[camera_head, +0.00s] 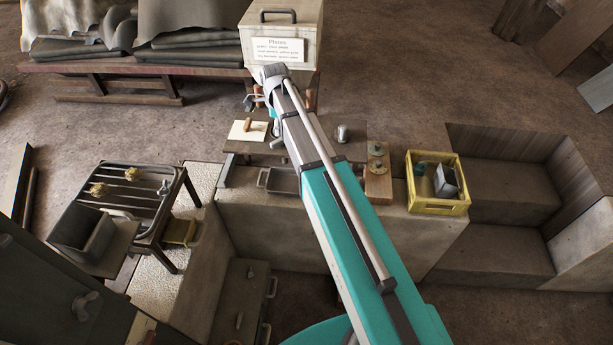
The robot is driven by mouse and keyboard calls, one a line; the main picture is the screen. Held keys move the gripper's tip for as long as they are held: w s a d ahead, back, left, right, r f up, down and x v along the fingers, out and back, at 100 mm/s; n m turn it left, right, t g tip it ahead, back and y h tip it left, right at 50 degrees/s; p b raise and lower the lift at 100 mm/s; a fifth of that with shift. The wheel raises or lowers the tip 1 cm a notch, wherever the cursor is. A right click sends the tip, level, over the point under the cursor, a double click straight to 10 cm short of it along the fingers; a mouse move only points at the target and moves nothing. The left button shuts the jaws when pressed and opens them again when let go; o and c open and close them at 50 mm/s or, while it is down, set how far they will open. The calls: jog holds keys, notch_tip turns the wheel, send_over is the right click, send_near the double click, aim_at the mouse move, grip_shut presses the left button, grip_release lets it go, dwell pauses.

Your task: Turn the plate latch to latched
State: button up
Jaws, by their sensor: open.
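I cannot tell for sure which part is the plate latch. A pale box with a sign reading "Plates" (280,50) and a dark top handle (278,14) stands at the back; no latch shows clearly on it. My gripper (252,102) is small and partly hidden behind my wrist, just below the box's lower left corner. It looks empty, and I cannot tell whether it touches anything. A white plate with a wooden peg (248,129) lies on the bench below it. My arm hides part of the bench and the area right of the gripper.
A wooden block with round metal pieces (377,168) and a yellow crate (438,206) stand right of my arm. A grey tray (279,182) lies at the bench front. A slatted rack (125,195) is at left. A dark panel with a wing-shaped knob (83,305) fills the lower left.

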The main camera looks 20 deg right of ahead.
jog(key=shift+r+p, duration=3.9)
jog(key=shift+r, duration=0.3)
jog(key=s+d+f+n+b, duration=0.1)
jog(key=s+f+n+b, duration=0.4)
jog(key=s+n, duration=0.6)
jog(key=s+d+f+n+b, duration=0.1)
jog(key=s+f+n+b, duration=0.5)
jog(key=s+n, duration=0.5)
jog(key=shift+s+d, duration=0.3)
jog(key=shift+s, duration=0.1)
notch_tip(320, 180, up, 11)
jog(key=m+p, duration=1.1)
jog(key=m, duration=0.2)
send_over(280, 139)
jog(key=shift+w+f, duration=0.1)
jog(key=shift+f+b, duration=0.2)
jog(key=shift+b, duration=0.15)
notch_tip(280, 139, down, 13)
jog(key=b, duration=1.3)
jog(key=shift+f, duration=0.2)
